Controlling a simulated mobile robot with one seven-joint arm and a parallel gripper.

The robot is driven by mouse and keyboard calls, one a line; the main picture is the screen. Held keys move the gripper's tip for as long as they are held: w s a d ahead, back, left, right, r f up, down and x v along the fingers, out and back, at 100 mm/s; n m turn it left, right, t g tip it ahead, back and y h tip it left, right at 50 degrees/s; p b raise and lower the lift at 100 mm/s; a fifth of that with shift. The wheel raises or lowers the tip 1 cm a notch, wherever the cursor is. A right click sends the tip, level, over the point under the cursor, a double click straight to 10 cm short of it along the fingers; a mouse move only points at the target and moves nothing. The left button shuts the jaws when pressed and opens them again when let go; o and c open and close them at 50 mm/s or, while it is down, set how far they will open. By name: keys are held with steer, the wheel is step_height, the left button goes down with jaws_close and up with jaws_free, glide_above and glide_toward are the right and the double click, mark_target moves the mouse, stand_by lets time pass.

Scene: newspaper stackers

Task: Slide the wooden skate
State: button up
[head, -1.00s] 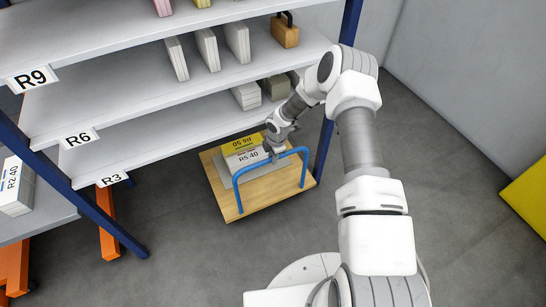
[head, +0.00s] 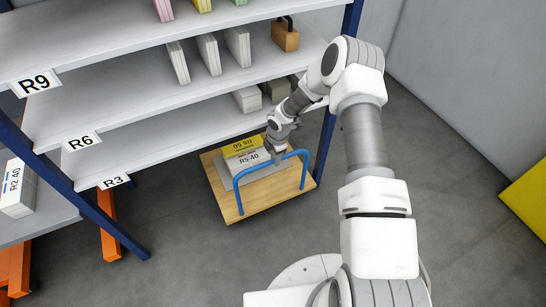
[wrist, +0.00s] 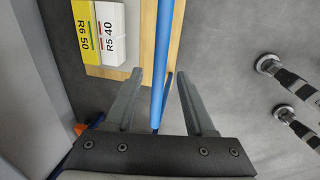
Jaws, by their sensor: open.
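The wooden skate (head: 230,205) is a flat wooden board on the floor below the shelves, with a blue tubular handle (head: 238,189) along its near side. A grey sheet on the board bears a yellow-topped stack (head: 241,147) and a white stack marked R5.40 (head: 250,160). My gripper (head: 277,158) is at the handle's top bar. In the wrist view my gripper (wrist: 158,85) is open, and the blue bar (wrist: 162,60) runs between its two fingers with gaps on both sides. The skate board also shows there (wrist: 148,40).
The shelf unit with labels R9, R6 and R3 (head: 112,181) stands behind, with a blue post (head: 327,140) close to my arm. A wooden block with a dark handle (head: 285,37) sits on an upper shelf. The grey floor (head: 200,260) in front of the skate is clear.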

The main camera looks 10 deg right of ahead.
step_height(320, 180, up, 14)
steer(key=s+p, duration=0.2)
steer(key=p, duration=0.1)
steer(key=shift+s+d+p, duration=0.35)
steer(key=shift+d+p, duration=0.05)
steer(key=shift+d, duration=0.05)
